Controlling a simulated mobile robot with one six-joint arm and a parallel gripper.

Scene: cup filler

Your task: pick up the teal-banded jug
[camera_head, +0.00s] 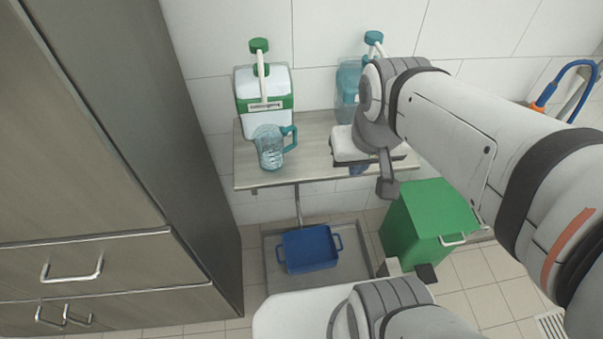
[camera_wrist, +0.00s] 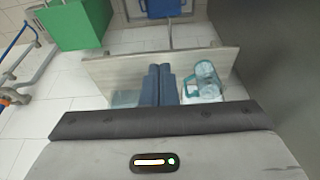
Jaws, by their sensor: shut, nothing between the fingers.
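The jug (camera_head: 268,152) is clear, with a teal handle on its right side in the head view. It stands upright on the wall shelf (camera_head: 245,178), in front of the green-and-white dispenser. In the wrist view the jug (camera_wrist: 207,88) is right of the fingers, apart from them, with its teal handle toward them. My gripper (camera_head: 358,169) is to the right of the jug in the head view, at the shelf's front part. Its dark blue fingers (camera_wrist: 158,85) are together and empty in the wrist view. My arm hides the right part of the shelf.
A green-and-white dispenser (camera_head: 262,88) and a teal dispenser (camera_head: 347,80), partly hidden, stand at the back wall. A blue tub (camera_head: 310,249) and a green bin (camera_head: 428,220) are below. A tall cabinet (camera_head: 110,120) stands left. The shelf between jug and gripper is clear.

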